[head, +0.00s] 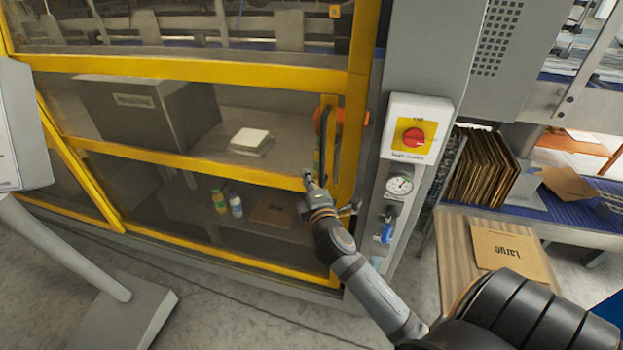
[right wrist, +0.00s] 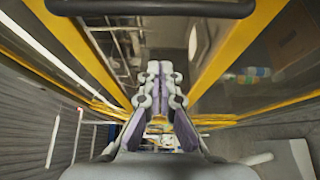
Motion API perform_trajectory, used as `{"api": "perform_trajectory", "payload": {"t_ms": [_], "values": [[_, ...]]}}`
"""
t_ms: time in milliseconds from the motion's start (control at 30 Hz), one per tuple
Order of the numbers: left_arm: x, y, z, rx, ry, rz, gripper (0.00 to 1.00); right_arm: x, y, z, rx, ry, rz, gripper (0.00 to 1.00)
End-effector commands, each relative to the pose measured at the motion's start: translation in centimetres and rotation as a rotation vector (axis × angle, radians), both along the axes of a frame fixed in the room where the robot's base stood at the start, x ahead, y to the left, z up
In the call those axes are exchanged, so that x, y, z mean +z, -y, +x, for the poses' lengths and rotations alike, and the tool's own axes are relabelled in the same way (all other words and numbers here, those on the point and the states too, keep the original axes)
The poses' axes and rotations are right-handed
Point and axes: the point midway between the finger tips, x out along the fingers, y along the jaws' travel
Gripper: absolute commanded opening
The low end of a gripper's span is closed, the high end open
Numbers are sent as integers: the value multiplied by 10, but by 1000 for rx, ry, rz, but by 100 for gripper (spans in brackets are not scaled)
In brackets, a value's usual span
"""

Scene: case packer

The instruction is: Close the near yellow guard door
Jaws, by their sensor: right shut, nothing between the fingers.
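The near yellow guard door (head: 200,171) has yellow bars and clear panels and fills the left of the head view. Its right edge lies along the yellow post beside the grey cabinet, and I see no clear gap there. A dark vertical handle (head: 327,140) is at its right side; a dark bar, seemingly this handle, crosses the top of the right wrist view (right wrist: 150,8). My right gripper (head: 308,181) is shut and empty, just below and left of the handle, in front of the door's middle bar. I cannot tell whether it touches the door. My left gripper is out of view.
Right of the door, a grey cabinet carries a red rotary switch (head: 414,137) and a gauge (head: 399,186). A grey pedestal (head: 125,315) stands at front left.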

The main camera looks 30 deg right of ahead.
Motion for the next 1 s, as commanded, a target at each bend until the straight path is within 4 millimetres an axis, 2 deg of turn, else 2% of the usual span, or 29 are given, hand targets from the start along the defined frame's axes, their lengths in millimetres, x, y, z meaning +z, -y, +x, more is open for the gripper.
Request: {"api": "perform_trajectory", "payload": {"t_ms": [33,267,400,533,1000], "values": [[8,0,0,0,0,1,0,6,4,11,-1,2,-2,0],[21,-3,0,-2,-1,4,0,5,20,58,-1,1,0,0],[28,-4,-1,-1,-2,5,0,2,38,41,2,-5,-8,0],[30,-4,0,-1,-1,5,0,1,47,34,1,-4,-4,0],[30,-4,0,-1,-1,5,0,0,51,31,1,-1,0,0]]}}
